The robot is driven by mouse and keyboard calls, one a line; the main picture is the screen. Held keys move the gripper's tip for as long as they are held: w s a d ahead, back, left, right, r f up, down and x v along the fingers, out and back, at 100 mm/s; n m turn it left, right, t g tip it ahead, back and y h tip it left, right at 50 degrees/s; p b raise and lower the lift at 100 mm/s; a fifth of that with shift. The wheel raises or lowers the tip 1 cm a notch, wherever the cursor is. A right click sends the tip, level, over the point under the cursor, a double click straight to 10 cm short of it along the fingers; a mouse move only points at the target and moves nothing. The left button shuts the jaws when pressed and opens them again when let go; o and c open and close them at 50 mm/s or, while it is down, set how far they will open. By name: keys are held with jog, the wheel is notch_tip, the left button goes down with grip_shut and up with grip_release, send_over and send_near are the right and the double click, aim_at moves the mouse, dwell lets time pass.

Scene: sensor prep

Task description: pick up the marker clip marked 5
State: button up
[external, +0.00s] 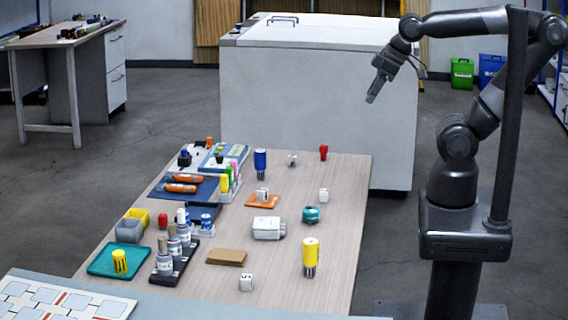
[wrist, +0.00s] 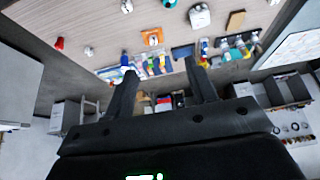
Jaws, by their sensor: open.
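Several small white clips are on the wooden table. One at the near edge (external: 246,282) has a dark mark that looks like a 5, though it is small. Another clip (external: 262,194) sits on an orange pad, and others stand at the right (external: 323,195) and far side (external: 292,160), their marks unreadable. In the wrist view, a white clip on the orange pad (wrist: 154,39) and another white clip (wrist: 126,6) show beyond the fingers.
On the table (external: 345,235) are a yellow cylinder (external: 311,256), a blue cylinder (external: 260,162), a white block (external: 268,228), a teal round item (external: 311,215) and a brown pad (external: 227,257). Bottles and trays crowd the left. A large white cabinet (external: 310,100) stands behind.

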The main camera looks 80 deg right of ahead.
jog(key=w+a+f+n+g+h, duration=0.1)
jog(key=w+f+n+h, duration=0.35)
jog(key=w+n, duration=0.65)
jog(key=w+a+f+n+t+h, duration=0.1)
jog(key=w+a+f+n+t, duration=0.15)
jog(key=w+a, duration=0.3)
jog(key=w+a+f+n+t+h, duration=0.1)
jog(key=w+a+f+n, duration=0.3)
jog(key=w, duration=0.3)
jog(key=n+t+y, duration=0.5)
jog(key=n+y, duration=0.3)
jog(key=n, duration=1.2)
send_over(247, 276)
jog(key=s, duration=0.2)
notch_tip(247, 276, down, 16)
jog(key=shift+m, duration=0.25)
jog(key=shift+s+f, duration=0.15)
jog(key=shift+f, duration=2.3)
notch_tip(247, 276, down, 2)
jog(key=shift+f, duration=0.1)
jog(key=shift+t+x, duration=0.25)
jog(key=shift+x, duration=0.95)
jog(key=shift+w, duration=0.35)
